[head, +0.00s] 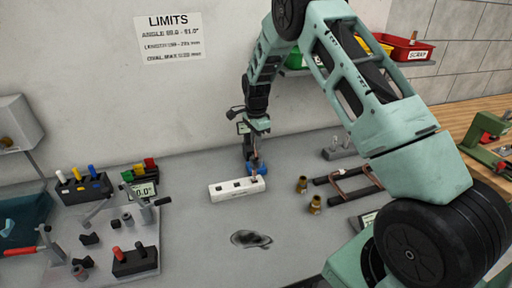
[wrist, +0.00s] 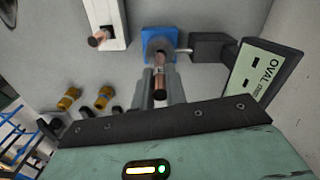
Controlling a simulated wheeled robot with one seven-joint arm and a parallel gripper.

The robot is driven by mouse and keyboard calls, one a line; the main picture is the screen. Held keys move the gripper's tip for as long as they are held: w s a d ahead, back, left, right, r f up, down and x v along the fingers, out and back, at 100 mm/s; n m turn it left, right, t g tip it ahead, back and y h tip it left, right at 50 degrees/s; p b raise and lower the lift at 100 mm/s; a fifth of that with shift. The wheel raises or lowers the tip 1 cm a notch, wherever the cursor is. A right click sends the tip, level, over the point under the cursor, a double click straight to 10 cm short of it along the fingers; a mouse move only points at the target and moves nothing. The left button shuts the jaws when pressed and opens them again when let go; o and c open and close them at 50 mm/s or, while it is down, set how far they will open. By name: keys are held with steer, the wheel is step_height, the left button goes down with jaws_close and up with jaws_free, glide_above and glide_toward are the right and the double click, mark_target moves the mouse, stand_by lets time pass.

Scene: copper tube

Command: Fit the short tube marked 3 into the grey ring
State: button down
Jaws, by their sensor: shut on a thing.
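My gripper (wrist: 161,88) is shut on a short copper tube (wrist: 160,78), seen between its fingers in the wrist view. The tube's far end is at a blue block (wrist: 151,40) with a grey round part on its near side. I cannot tell whether the tube is inside that part or only in front of it, and a separate grey ring is not clear. No number 3 is readable on the tube. In the head view, my gripper (head: 254,164) is low over the bench, beside the blue block (head: 263,170).
A white block (head: 238,190) with dark slots is close by; another copper tube (wrist: 98,39) stands at it. The OVAL gauge (wrist: 265,75) is right of the blue block. Brass fittings (head: 315,204) and a bent copper tube on dark rails (head: 350,185) are to the right.

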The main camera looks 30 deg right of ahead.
mark_target(256, 157)
steer(key=shift+f+p, duration=0.55)
steer(key=shift+f, duration=1.25)
steer(key=shift+f, duration=0.1)
steer(key=c, duration=1.4)
jaws_free()
steer(key=shift+c, duration=0.2)
